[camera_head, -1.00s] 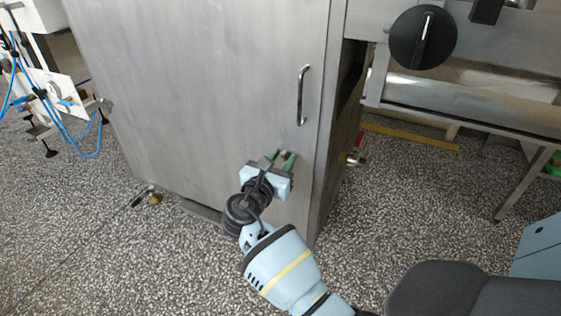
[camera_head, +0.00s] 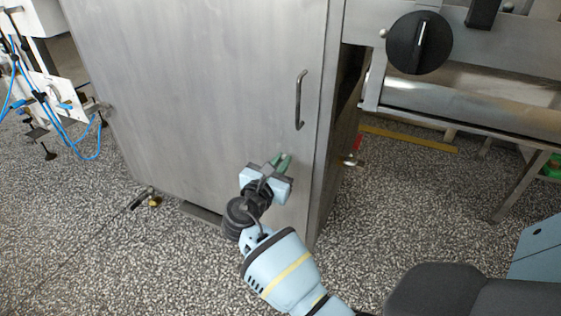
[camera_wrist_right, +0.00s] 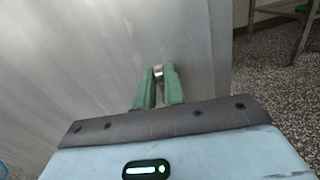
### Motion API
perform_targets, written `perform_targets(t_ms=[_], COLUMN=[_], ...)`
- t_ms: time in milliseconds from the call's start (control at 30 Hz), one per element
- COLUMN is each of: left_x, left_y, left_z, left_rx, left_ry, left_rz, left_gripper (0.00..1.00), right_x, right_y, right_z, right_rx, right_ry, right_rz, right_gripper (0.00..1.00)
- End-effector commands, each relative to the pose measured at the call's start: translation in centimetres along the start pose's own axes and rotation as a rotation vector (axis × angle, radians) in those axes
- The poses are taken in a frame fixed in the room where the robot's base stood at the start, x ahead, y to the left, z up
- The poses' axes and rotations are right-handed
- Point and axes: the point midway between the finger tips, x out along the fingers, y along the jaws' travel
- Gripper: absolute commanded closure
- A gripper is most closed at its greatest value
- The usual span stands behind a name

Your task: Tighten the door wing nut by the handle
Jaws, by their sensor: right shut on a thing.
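The metal cabinet door (camera_head: 200,90) stands closed, with a vertical bar handle (camera_head: 299,100) near its right edge. My right gripper (camera_head: 282,160) is at the door's lower right, below the handle. In the right wrist view its green fingers (camera_wrist_right: 159,82) are shut on a small shiny metal piece, the wing nut (camera_wrist_right: 158,71), at the door face. The fingers hide most of the nut, so its angle cannot be told. My left gripper is not in view.
A machine with a black knob (camera_head: 420,42) stands right of the cabinet. A yellow strip (camera_head: 408,138) lies on the floor under it. Blue hoses (camera_head: 88,152) and a stand are at the left. The speckled floor (camera_head: 110,260) in front is largely clear.

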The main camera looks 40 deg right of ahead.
Motion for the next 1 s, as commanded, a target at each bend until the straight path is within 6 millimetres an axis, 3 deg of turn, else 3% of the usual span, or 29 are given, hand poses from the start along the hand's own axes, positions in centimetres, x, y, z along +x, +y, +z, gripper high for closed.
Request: perform_targets(t_ms=[433,1000], left_x=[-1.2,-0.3], left_y=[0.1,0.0], left_z=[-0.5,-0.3], left_rx=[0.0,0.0], left_ry=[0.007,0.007], left_rz=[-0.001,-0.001], left_gripper=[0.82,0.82], right_x=[0.0,0.0], right_y=[-0.8,-1.6], right_z=[-0.1,-1.1], right_rx=[0.379,0.92], right_ry=[0.001,0.002], right_rz=[0.0,-0.002], right_gripper=[1.0,1.0])
